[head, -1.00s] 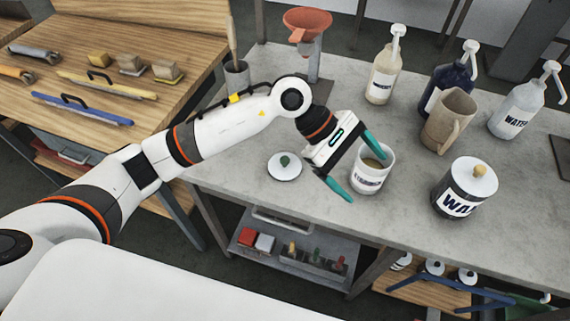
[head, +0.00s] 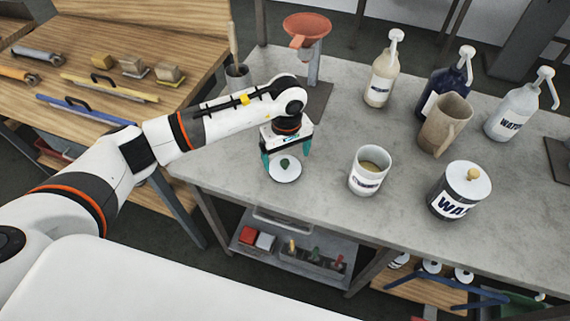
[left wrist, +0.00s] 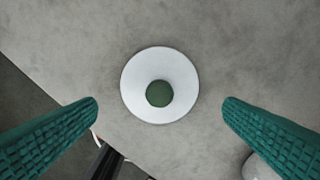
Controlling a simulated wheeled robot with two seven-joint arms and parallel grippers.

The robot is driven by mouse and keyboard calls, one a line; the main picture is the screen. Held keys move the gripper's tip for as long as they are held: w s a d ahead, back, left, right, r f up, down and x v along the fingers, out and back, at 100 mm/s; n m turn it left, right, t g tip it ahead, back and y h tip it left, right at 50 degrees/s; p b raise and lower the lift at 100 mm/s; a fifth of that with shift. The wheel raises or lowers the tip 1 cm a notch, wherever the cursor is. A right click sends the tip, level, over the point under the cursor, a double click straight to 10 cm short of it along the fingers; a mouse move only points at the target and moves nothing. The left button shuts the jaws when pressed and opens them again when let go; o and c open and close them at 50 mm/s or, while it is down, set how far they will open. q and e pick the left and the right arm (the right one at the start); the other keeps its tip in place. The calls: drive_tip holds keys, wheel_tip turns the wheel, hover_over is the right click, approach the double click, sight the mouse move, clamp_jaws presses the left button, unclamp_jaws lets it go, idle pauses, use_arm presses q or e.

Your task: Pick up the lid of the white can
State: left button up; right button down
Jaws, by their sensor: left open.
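The lid is a white disc (head: 285,173) with a dark green knob, lying flat on the grey table near its front left edge. In the left wrist view the lid (left wrist: 133,90) and its knob (left wrist: 159,93) lie between and beyond the two green fingers. My left gripper (head: 286,160) is open and empty, pointing down over the lid; the wrist view shows both fingers (left wrist: 160,112) spread wide. The white can (head: 366,182) stands upright and uncovered to the right, with something tan inside. My right gripper is not in view.
A tan pitcher (head: 443,125) and pump bottles (head: 381,80) stand behind. An orange funnel stand (head: 308,27) and a brush cup (head: 238,76) are behind my left arm.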

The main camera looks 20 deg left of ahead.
sight(285, 161)
use_arm(q)
drive_tip(key=f, duration=0.1)
drive_tip(key=f+p, duration=0.1)
drive_tip(key=f, duration=0.2)
drive_tip(key=shift+w+a+f, duration=0.15)
drive_tip(key=shift+w+a, duration=0.1)
drive_tip(key=shift+c, duration=0.5)
drive_tip(key=c, duration=0.6)
drive_tip(key=shift+c, duration=0.2)
